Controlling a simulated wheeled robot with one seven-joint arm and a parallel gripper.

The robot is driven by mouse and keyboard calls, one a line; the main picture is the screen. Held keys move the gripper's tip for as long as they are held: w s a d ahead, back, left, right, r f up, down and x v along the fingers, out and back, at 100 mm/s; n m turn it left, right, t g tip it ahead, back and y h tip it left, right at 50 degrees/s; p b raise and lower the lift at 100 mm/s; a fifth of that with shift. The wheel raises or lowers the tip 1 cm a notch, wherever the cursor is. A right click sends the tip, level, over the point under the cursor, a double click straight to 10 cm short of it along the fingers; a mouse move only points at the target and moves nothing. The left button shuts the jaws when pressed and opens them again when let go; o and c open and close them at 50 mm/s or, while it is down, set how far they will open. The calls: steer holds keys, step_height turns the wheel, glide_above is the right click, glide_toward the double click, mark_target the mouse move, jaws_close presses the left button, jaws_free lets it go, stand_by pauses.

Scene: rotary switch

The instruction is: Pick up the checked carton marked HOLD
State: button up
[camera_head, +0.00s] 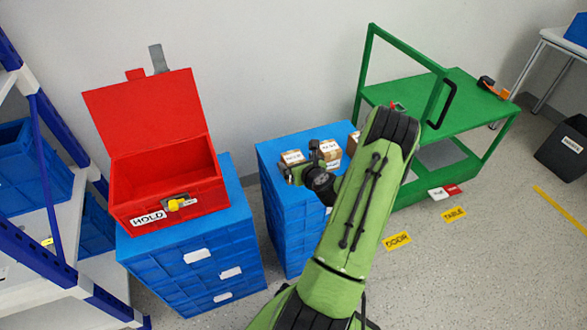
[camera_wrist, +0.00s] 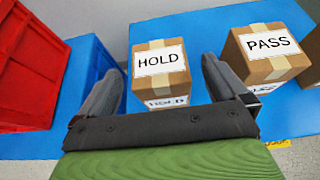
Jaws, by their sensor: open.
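The HOLD carton (camera_wrist: 160,84) is a small brown box with tan tape and white HOLD labels on its top and near side. In the head view it is the left one (camera_head: 292,157) of the cartons on the blue stand, partly hidden by my gripper. My gripper (camera_wrist: 163,78) is open and empty. In the wrist view its fingers lie left and right of the HOLD carton, with gaps on both sides; I cannot tell how far above it they are. In the head view my gripper (camera_head: 297,172) is at the stand's near side.
The PASS carton (camera_wrist: 268,68) stands close on the right, with another carton (camera_wrist: 314,45) at the edge. An open red box (camera_head: 170,190) labelled HOLD sits on blue drawers (camera_head: 215,262) at left. The blue stand (camera_head: 268,165) holds the cartons. A green cart (camera_head: 470,100) stands at right.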

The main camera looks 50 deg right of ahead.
mark_target(293, 160)
steer(key=x, duration=0.4)
steer(key=shift+a+f+b, duration=0.1)
steer(key=shift+b, duration=0.25)
steer(key=shift+s, duration=0.1)
steer(key=c, duration=1.2)
